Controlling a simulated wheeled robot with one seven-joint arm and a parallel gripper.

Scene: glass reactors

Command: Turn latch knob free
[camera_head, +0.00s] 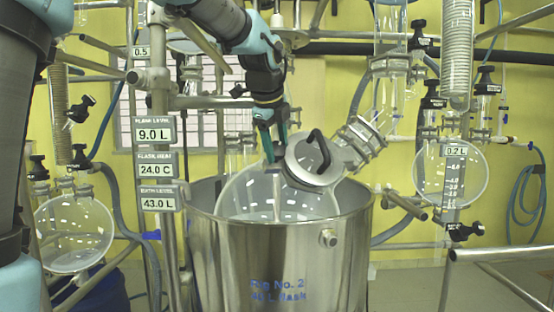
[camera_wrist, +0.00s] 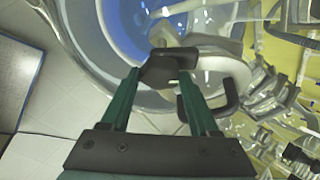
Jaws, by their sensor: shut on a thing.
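The black latch knob (camera_wrist: 168,68) is between the two green fingertips of my gripper (camera_wrist: 162,78) in the wrist view, and the fingers are shut on it. In the head view my gripper (camera_head: 274,155) reaches down at the left edge of a round metal lid (camera_head: 310,172) on the glass flask. The knob itself is mostly hidden there by the fingers. The lid has a curved black handle (camera_head: 319,147), right of my gripper and apart from it. The same handle (camera_wrist: 224,102) shows right of the fingers in the wrist view. Whether the latch is fastened is unclear.
The clear flask (camera_head: 250,195) sits inside a steel bath vessel (camera_head: 280,255). A clamped glass neck (camera_head: 362,138) rises close right of the lid. A post with display plates (camera_head: 157,165) stands at left. Glass flasks (camera_head: 75,230) hang on both sides.

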